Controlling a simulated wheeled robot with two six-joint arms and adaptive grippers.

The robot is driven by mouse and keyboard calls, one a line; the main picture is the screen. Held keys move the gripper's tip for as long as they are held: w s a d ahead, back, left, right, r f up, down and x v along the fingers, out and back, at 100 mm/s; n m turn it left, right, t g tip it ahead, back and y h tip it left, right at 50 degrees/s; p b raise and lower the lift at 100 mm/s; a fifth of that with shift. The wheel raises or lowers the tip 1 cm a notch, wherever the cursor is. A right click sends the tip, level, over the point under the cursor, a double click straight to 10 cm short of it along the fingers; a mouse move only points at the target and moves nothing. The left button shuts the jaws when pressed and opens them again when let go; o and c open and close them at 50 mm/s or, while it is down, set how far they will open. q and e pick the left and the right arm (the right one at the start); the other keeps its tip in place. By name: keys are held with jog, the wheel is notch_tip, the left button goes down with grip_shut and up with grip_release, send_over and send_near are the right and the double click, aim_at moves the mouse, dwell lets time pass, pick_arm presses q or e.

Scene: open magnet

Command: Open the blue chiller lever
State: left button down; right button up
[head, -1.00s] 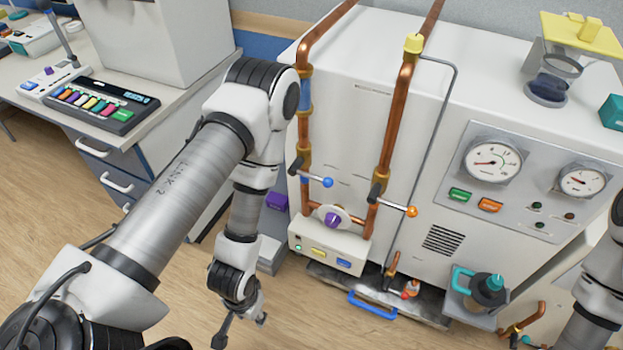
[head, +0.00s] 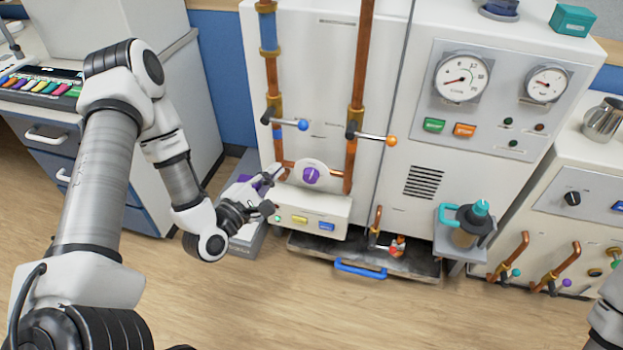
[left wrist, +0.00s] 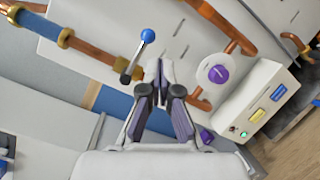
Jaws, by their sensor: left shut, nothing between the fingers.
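The blue chiller lever (head: 288,122) is a short metal bar with a blue ball end, fixed to the left copper pipe (head: 270,85) on the white machine. It sticks out to the right, with the ball (head: 302,125) at its free end. In the left wrist view the lever (left wrist: 133,60) lies just beyond and left of the fingertips. My left gripper (head: 270,178) is shut and empty, below and slightly left of the lever, apart from it. Its closed fingers (left wrist: 160,75) show centrally in the left wrist view. My right gripper is out of view.
An orange-ended lever (head: 376,137) sits on the right copper pipe. A purple knob (head: 311,176) and a button box (head: 310,212) are close to my left gripper. A tray with a blue handle (head: 360,270) lies below. The floor in front is clear.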

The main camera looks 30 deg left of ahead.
pick_arm(q)
jog(key=a+f+n+t+y+b, duration=0.1)
jog(key=a+f+n+y+b, duration=0.1)
jog(key=a+f+b, duration=0.15)
jog(key=w+r, duration=0.3)
jog(key=w, duration=0.9)
jog(key=shift+w+d+r+y, duration=0.15)
jog(key=shift+w+d+y, duration=0.15)
jog(key=shift+w, duration=0.05)
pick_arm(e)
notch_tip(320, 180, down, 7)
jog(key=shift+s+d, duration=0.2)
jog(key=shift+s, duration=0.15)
pick_arm(q)
jog(key=shift+n+b, duration=0.3)
jog(key=shift+b, duration=0.2)
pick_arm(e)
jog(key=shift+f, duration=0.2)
